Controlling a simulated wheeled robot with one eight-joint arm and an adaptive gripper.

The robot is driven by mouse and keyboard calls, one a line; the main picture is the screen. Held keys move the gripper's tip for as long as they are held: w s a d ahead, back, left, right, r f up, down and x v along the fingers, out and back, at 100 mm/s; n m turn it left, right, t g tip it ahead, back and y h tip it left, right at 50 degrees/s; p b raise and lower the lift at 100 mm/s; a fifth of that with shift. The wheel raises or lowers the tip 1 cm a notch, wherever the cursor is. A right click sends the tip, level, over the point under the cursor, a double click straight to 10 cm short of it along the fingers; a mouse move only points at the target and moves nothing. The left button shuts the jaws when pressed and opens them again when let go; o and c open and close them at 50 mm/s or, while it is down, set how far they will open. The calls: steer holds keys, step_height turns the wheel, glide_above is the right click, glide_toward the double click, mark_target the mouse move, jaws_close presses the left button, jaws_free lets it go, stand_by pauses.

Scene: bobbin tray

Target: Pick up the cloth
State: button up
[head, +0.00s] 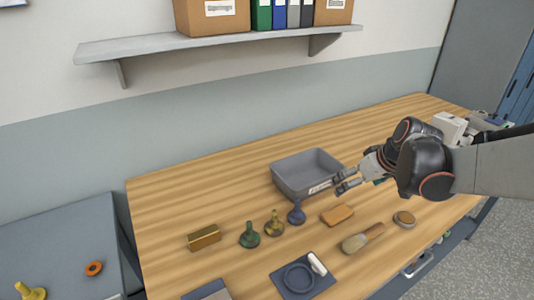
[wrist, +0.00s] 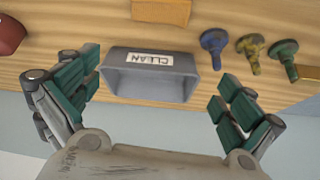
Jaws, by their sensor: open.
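A flat, orange-tan rectangular piece (head: 337,214) lies on the wooden table in front of the grey bin; it looks like the folded cloth, though its material is hard to tell. It also shows at the top edge of the wrist view (wrist: 160,12), partly cut off. My gripper (head: 339,183) is open and empty, raised near the right side of the grey bin (head: 290,184), behind the orange piece. In the wrist view my fingers (wrist: 158,85) are spread wide, with the bin marked CLEAN showing between them. Nothing touches the orange piece.
Blue (head: 296,213), yellow (head: 274,224) and green (head: 248,236) knobbed pieces stand left of it. A dark mat (head: 279,280) with a ring is in front; a brass-coloured block (head: 204,237) lies far left.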

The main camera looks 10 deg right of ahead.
steer(key=s+d+f+n+y, duration=0.1)
steer(key=s+d+f+n, duration=0.1)
steer(key=s+d+f, duration=0.15)
steer(key=b, duration=0.3)
glide_toward(339, 212)
steer(key=f, duration=0.2)
steer(key=shift+w+a+f, duration=0.2)
steer(key=shift+a+f, duration=0.1)
steer(key=shift+w+b+x, duration=0.15)
steer(key=shift+b+x, duration=0.8)
steer(key=shift+x, duration=0.7)
steer(key=shift+w+b+x, duration=0.2)
steer(key=shift+b+x, duration=0.7)
steer(key=shift+x, duration=0.75)
steer(key=shift+s+r, duration=0.1)
steer(key=shift+r, duration=0.2)
steer(key=c, duration=0.7)
steer(key=shift+c, duration=0.2)
